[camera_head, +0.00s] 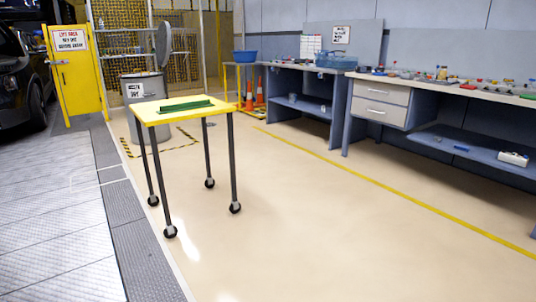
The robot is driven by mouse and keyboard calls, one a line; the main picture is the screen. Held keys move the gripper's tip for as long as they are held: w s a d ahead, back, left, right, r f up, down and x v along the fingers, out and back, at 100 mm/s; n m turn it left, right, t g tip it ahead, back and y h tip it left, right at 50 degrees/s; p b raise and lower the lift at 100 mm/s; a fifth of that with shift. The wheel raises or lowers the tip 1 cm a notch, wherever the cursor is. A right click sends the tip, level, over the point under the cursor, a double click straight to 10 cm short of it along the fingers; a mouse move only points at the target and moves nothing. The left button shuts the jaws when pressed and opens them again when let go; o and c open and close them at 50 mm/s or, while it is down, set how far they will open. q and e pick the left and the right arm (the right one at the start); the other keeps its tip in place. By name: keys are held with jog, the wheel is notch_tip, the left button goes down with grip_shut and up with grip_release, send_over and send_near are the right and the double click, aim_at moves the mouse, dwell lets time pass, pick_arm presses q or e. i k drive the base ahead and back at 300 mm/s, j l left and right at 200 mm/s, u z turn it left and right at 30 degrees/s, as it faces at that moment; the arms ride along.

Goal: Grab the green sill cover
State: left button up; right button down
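The green sill cover (186,105) is a long, flat green piece. It lies on the yellow top of a small wheeled table (153,116), left of the picture's middle. The table has dark legs and casters and stands on the beige floor. Neither of my grippers shows in the head view.
A dark car (20,75) and a yellow gate with a sign (75,88) are at the left. A grey bin (143,88) stands behind the table. Workbenches with drawers (381,102) line the right wall. Orange cones (249,98) stand near them. The floor in front and right is clear.

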aim_at(176, 107)
jog(key=i+l, duration=0.1)
jog(key=i, duration=0.75)
jog(key=i+l, duration=0.1)
jog(key=i, duration=0.75)
jog(key=z, duration=0.05)
